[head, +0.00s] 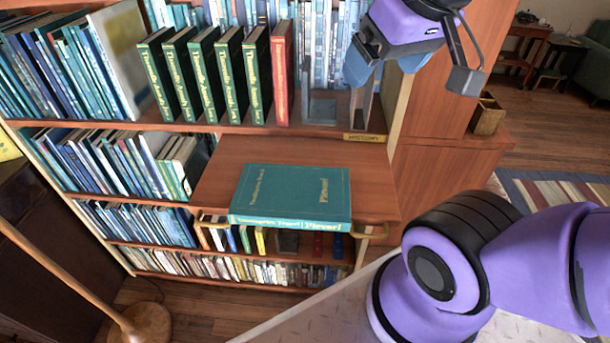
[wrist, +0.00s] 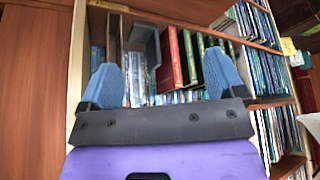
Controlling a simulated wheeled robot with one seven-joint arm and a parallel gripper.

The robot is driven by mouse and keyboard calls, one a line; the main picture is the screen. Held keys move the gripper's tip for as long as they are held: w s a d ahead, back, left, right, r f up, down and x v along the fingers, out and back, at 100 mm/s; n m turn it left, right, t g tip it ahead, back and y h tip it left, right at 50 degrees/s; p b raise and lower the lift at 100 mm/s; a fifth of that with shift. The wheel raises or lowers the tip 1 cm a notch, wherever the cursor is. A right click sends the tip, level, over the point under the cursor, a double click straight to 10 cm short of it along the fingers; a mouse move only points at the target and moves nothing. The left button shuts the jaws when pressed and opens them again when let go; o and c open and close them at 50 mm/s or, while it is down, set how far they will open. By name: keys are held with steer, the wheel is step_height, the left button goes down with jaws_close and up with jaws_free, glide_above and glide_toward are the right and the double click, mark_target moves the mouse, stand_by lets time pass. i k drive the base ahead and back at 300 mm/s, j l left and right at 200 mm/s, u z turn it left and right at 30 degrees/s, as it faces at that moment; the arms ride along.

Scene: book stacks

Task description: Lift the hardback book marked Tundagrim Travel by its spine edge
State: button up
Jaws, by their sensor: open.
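A teal hardback book (head: 292,190) lies flat on a pull-out wooden shelf in the head view, its spine towards the front edge. Pale lettering runs along its cover and spine; it resembles "Tundagrim Travel", but is too blurred to read surely. My gripper (head: 386,66) is up at the right end of the upper shelf, above and to the right of this book and well apart from it. In the wrist view the gripper (wrist: 160,72) has its two blue fingers wide apart with nothing held between them. The teal book does not clearly show in that view.
Several dark green books (head: 203,75) and a red book (head: 282,72) stand upright on the upper shelf. Beside them is a grey bookend (head: 320,106). Bare wood (head: 375,190) shows right of the teal book.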

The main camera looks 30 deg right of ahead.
mark_target(282, 196)
steer(key=l, duration=0.55)
steer(key=k+l+u, duration=0.15)
steer(key=l, duration=0.95)
steer(key=k+u, duration=0.05)
